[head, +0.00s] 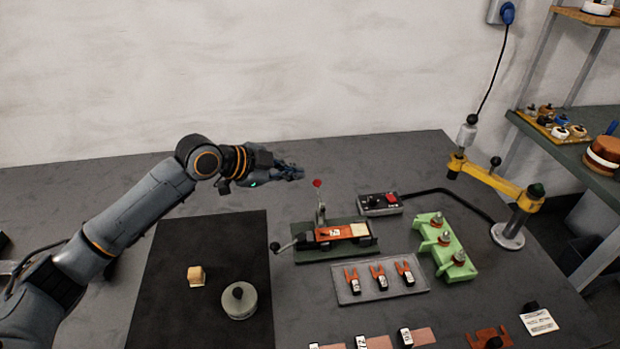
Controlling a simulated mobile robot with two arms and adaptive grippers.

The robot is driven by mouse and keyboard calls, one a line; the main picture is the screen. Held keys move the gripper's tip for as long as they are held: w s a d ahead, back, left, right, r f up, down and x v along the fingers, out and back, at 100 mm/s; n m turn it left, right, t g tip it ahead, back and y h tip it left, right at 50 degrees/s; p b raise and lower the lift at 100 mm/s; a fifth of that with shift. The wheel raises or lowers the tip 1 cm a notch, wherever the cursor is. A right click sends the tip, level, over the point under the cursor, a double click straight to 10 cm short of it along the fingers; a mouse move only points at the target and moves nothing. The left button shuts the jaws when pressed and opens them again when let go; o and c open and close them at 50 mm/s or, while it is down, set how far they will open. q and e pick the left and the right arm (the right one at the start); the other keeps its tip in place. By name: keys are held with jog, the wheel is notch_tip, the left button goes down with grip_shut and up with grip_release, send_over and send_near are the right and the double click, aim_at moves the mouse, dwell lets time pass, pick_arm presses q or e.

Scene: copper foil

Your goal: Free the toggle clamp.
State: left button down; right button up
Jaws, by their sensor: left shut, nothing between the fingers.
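The toggle clamp (320,214) stands on a dark green base plate (335,253) in the middle of the table. Its lever points up and ends in a red knob (317,183). An orange-brown piece with a white label (328,233) lies under the clamp. A black-knobbed handle (276,246) sticks out at the left of the base. My left gripper (300,172) is shut and empty. In the picture it is just above and left of the red knob, apart from it. My right gripper is not in view.
A black mat (165,290) carries a tan block (196,275) and a round weight (239,301). A grey tray (375,289) with copper pieces, a green stand (436,235), a control box (380,203) and a yellow arm (488,178) lie right. The back left table is clear.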

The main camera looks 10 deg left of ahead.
aim_at(315, 181)
pick_arm(q)
jog(key=w+d+f+p, duration=0.1)
jog(key=w+d+f, duration=0.1)
jog(key=w+f, duration=0.3)
jog(key=shift+w+d+f+p, duration=0.25)
jog(key=shift+w+f+p, duration=0.15)
jog(key=shift+f, duration=0.35)
jog(key=b, duration=0.2)
jog(key=w+f+b, duration=0.1)
jog(key=b, duration=0.1)
jog(key=shift+w+a+f, duration=0.1)
jog(key=shift+a+f, duration=0.15)
jog(key=shift+f, duration=0.05)
jog(key=shift+r, duration=0.25)
jog(key=shift+a, duration=0.1)
